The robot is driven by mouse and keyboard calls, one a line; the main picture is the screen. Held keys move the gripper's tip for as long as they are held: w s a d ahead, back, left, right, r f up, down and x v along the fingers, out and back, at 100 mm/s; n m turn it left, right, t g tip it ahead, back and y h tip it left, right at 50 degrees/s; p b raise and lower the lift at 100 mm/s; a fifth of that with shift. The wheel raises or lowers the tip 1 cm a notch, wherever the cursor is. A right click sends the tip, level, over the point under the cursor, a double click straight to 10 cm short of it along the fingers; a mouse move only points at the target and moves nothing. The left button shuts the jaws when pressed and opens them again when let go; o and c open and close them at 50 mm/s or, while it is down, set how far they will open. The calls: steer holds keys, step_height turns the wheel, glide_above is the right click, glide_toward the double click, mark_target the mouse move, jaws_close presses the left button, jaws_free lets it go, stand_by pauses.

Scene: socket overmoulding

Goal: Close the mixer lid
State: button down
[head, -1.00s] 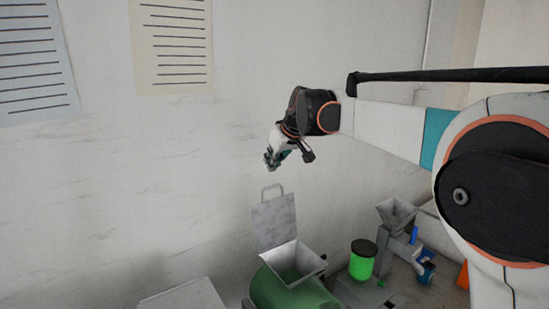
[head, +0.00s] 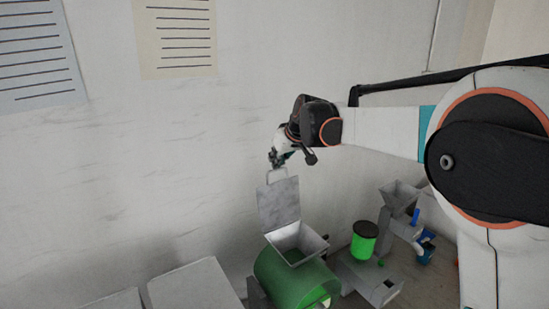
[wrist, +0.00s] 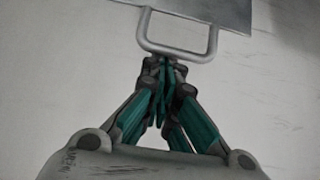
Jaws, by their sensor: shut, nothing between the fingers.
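The mixer is a green drum (head: 285,280) with a grey square hopper (head: 300,243) on top. Its grey lid (head: 279,204) stands upright, open, at the back of the hopper, with a loop handle (head: 276,176) on its upper edge. In the wrist view the lid's edge (wrist: 205,8) and its handle (wrist: 178,55) show at the top. My gripper (head: 277,163) is just above the handle. In the wrist view its fingertips (wrist: 165,62) are together, close to the handle's bar, with nothing held. I cannot tell whether they touch the bar.
A marble wall (head: 150,170) stands close behind the lid. Right of the mixer are a green container with a black top (head: 364,240) and a grey machine with a funnel (head: 398,205). Pale boxes (head: 195,285) stand at the lower left.

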steer(key=shift+s+d, duration=0.1)
steer(key=shift+s, duration=0.05)
steer(key=shift+s+d+t+b, duration=0.3)
steer(key=shift+s+b, duration=0.15)
steer(key=shift+b, duration=0.1)
steer(key=s+d+f+t+y+b, duration=0.25)
steer(key=s+d+t+b, duration=0.2)
steer(key=s+b, duration=0.25)
steer(key=s+d+f+t+y+b, duration=0.2)
steer(key=s+d+t+y+b, duration=0.1)
steer(key=s+d+b, duration=0.3)
steer(key=s+d+f+t+y+b, duration=0.1)
steer(key=s+d+f+t+b, duration=0.1)
steer(key=s+f+b, duration=0.3)
steer(key=s+d+f+t+y+b, duration=0.2)
steer(key=s+f+t+b, duration=0.1)
steer(key=f+b, duration=0.9)
steer(key=shift+s+d+f+b, duration=0.25)
steer(key=shift+s+b, duration=0.6)
steer(key=shift+b, duration=1.6)
